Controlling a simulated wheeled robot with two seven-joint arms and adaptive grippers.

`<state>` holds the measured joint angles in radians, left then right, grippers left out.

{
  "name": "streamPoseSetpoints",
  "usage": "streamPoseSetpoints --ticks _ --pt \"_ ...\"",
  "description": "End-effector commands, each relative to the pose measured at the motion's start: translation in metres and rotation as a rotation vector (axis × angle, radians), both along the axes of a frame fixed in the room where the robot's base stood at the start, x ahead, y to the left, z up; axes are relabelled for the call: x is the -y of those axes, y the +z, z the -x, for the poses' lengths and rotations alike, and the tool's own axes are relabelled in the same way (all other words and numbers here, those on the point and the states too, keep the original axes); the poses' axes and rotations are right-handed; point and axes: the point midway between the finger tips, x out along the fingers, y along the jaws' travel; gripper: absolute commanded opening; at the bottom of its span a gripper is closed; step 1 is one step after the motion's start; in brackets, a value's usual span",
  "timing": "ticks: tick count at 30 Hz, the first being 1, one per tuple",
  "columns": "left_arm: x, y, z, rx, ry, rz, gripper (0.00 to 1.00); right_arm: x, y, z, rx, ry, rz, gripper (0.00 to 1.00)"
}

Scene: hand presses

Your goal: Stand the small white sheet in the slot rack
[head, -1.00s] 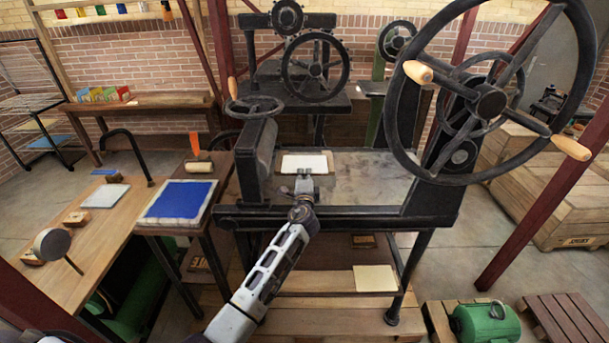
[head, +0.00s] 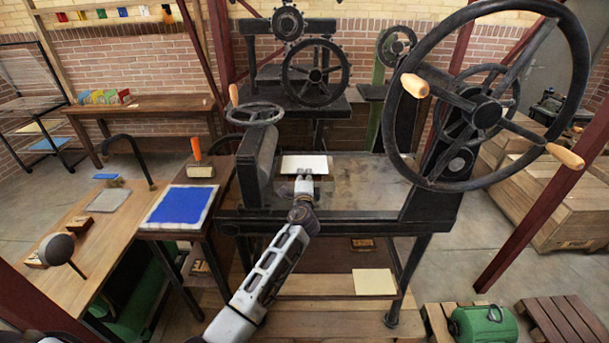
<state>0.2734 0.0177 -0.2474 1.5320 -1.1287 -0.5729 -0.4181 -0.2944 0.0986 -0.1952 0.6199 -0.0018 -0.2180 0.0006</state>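A small white sheet (head: 305,163) lies on the bed of the large black press, towards its left side. My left gripper (head: 304,173) reaches in from the front and its fingertips are at the sheet's near edge. The fingers are small in the head view, so I cannot tell whether they are closed on the sheet or just touch or overlap it. A small rack with blue, yellow, green and red parts (head: 104,97) stands on the back-left bench; it looks like the slot rack, but its slots are too small to make out. My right gripper is not in view.
The press's big handwheel (head: 484,113) and left upright (head: 258,165) flank the press bed (head: 375,185). A blue-topped slab (head: 180,204) lies on the side table at left. A cream sheet (head: 374,282) lies on the lower shelf. The bed right of the sheet is clear.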

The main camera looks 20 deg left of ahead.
Motion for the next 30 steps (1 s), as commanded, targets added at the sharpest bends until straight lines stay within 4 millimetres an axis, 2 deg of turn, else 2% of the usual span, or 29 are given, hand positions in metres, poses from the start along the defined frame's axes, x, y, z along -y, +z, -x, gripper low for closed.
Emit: streamPoseSetpoints --ticks 30 --pt "0.011 0.018 0.038 -0.001 0.000 0.000 0.00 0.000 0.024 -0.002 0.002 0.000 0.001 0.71"
